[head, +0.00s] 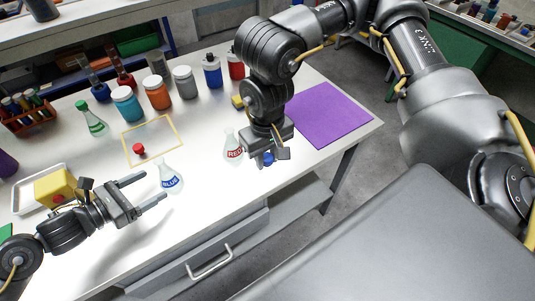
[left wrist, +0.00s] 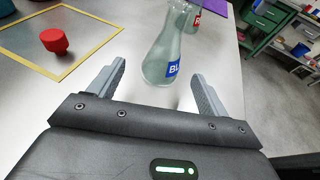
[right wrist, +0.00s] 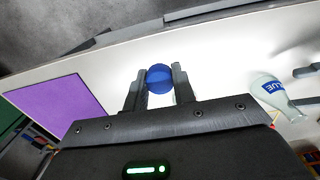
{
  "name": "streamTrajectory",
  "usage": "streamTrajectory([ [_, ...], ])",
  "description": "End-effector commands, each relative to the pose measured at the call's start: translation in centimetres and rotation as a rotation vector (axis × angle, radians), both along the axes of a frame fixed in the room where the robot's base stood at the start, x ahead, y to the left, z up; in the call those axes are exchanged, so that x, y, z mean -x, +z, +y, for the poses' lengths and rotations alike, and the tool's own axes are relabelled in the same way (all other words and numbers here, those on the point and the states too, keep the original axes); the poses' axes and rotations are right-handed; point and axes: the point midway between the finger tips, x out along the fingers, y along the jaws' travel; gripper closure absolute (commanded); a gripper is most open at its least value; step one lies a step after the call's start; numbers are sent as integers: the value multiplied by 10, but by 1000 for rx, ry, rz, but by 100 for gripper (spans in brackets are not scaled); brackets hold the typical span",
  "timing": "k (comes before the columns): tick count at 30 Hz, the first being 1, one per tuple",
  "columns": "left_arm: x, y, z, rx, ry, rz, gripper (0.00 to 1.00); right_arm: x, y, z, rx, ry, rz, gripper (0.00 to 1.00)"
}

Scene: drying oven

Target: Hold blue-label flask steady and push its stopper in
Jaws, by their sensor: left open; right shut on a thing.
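The blue-label flask (head: 172,180) is clear glass and stands upright on the white table. Its label reads BLUE, and it also shows in the left wrist view (left wrist: 165,58) and the right wrist view (right wrist: 274,94). My left gripper (head: 152,188) is open, its two fingers pointing at the flask; in the left wrist view the flask stands just beyond and between the fingertips, apart from them. My right gripper (right wrist: 158,76) is shut on the blue stopper (right wrist: 160,78), to the right of the flask in the head view, where the stopper (head: 265,159) shows below it.
A red-label flask (head: 233,147) stands close to my right gripper. A red stopper (head: 139,149) lies inside a yellow outline (head: 153,122). A green-label flask (head: 92,121), several jars and a purple mat (head: 328,114) are further off. A yellow block in a tray (head: 28,199) is near my left arm.

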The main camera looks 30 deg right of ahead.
Motion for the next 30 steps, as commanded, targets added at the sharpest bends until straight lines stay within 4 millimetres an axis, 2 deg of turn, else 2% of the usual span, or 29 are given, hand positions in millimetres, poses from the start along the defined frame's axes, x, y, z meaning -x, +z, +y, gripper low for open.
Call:
streamTrajectory([
  [3, -4, -4, -18, 2, -2, -1, 22, 0, 0, 0, 0, 1, 0, 95],
  [6, -8, -14, -29, 2, -1, -3, 22, 0, -19, 0, 0, 2, 0, 95],
  [12, -13, -18, -45, 1, 0, -1, 22, 0, -31, 0, 0, 2, 0, 95],
  [25, -15, -16, -50, 0, 1, 0, 22, 0, -34, 1, 0, 2, 0, 95],
  [26, -15, -16, -50, 0, 1, 0, 24, 0, -34, 1, 0, 2, 0, 95],
  [30, -15, -16, -50, 0, 1, 0, 42, 0, -34, 1, 0, 3, 0, 95],
])
